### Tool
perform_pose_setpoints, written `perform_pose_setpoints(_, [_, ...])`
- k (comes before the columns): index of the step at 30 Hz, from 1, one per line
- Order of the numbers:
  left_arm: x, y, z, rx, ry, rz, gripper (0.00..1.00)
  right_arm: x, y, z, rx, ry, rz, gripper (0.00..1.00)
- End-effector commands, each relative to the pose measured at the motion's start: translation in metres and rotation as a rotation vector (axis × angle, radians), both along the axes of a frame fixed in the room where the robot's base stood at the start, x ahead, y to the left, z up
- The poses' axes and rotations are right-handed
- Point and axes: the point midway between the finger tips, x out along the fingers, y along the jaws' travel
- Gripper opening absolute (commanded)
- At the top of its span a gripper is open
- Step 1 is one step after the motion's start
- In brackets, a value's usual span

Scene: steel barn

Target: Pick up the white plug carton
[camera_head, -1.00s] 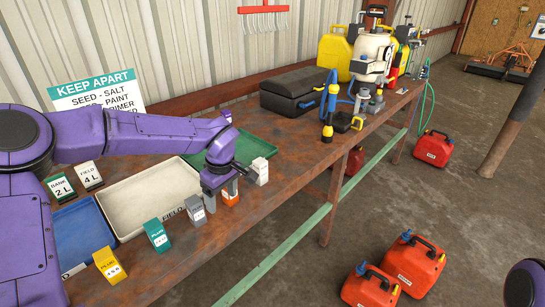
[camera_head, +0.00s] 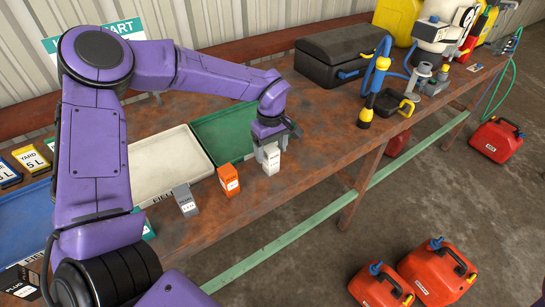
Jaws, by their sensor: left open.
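The white plug carton (camera_head: 271,160) stands upright near the front edge of the rusty workbench, at the right end of a row of small cartons. My left gripper (camera_head: 271,146) is open and points down over it, with its fingers at the carton's top. The fingers hide part of the top. I cannot tell whether they touch it. My right gripper is not in view.
An orange carton (camera_head: 229,180) and a grey carton (camera_head: 185,200) stand just left of the white one. Behind are a cream tray (camera_head: 165,163) and a green tray (camera_head: 222,130). A black toolbox (camera_head: 338,52) stands farther back. Bare bench lies right of the white carton.

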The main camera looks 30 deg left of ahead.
Motion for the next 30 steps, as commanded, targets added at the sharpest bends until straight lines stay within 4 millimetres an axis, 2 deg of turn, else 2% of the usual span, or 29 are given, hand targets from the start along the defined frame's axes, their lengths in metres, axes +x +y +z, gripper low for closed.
perform_pose_setpoints(5, [0.000, 0.003, -0.026, 0.004, 0.006, 0.001, 0.72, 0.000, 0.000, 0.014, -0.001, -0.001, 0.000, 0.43])
perform_pose_setpoints(9, [0.001, 0.003, -0.049, 0.001, 0.003, 0.000, 0.72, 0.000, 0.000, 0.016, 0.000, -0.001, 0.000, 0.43])
perform_pose_setpoints(16, [0.001, 0.003, -0.054, 0.000, -0.001, 0.002, 0.72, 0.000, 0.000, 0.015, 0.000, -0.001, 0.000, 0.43])
perform_pose_setpoints(17, [0.001, 0.003, -0.054, 0.000, 0.000, 0.002, 0.69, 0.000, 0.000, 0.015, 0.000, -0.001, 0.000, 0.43])
perform_pose_setpoints(21, [0.001, 0.003, -0.054, 0.000, 0.000, 0.002, 0.23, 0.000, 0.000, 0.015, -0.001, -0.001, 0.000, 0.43])
perform_pose_setpoints(22, [0.001, 0.003, -0.054, 0.000, 0.000, 0.002, 0.16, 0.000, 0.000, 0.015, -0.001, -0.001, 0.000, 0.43])
perform_pose_setpoints(30, [0.001, 0.003, -0.053, 0.000, -0.001, 0.002, 0.16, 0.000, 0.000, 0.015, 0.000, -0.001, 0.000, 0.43])
